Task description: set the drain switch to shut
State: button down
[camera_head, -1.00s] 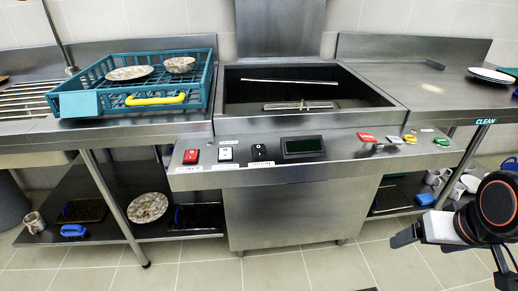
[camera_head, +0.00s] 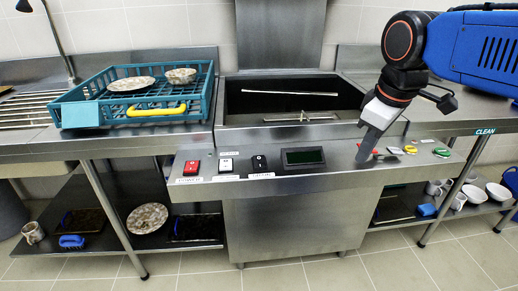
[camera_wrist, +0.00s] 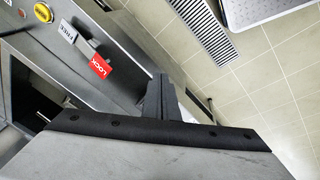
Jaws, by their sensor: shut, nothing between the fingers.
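The drain switch (camera_head: 259,163) is a small black rocker on the steel control panel, with a white label (camera_head: 261,175) under it. Which way it is set is too small to tell. My gripper (camera_head: 364,156) is shut and empty, fingers pointing down at the right part of the panel, well right of the drain switch and the dark display (camera_head: 304,158). In the wrist view my gripper (camera_wrist: 160,98) appears as dark closed fingers, near a red LOCK tag (camera_wrist: 100,66). The drain switch does not show in that view.
Left of the drain switch are a white switch (camera_head: 226,165) and a red switch (camera_head: 192,167). Right of my gripper are a yellow button (camera_head: 410,149) and a green button (camera_head: 441,152). An open basin (camera_head: 300,104) lies behind the panel. A teal dish rack (camera_head: 130,95) stands left.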

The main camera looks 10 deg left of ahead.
jog(key=w+a+r+n, duration=0.2)
jog(key=a+n, duration=0.1)
jog(key=a, duration=0.3)
jog(key=w+a+r+n, duration=0.2)
jog(key=w+a+r, duration=0.1)
jog(key=a, duration=0.3)
jog(key=r+n+g, duration=0.1)
jog(key=r+n, duration=0.1)
jog(key=n, duration=0.3)
send_over(259, 158)
jog(key=s, duration=0.2)
jog(key=shift+d+f, duration=0.1)
jog(key=shift+d, duration=0.15)
jog(key=f, duration=0.4)
jog(key=w+f, duration=0.1)
jog(key=f, duration=0.9)
jog(key=shift+w+a, duration=0.2)
jog(key=shift+w, duration=0.1)
jog(key=shift+f, duration=0.2)
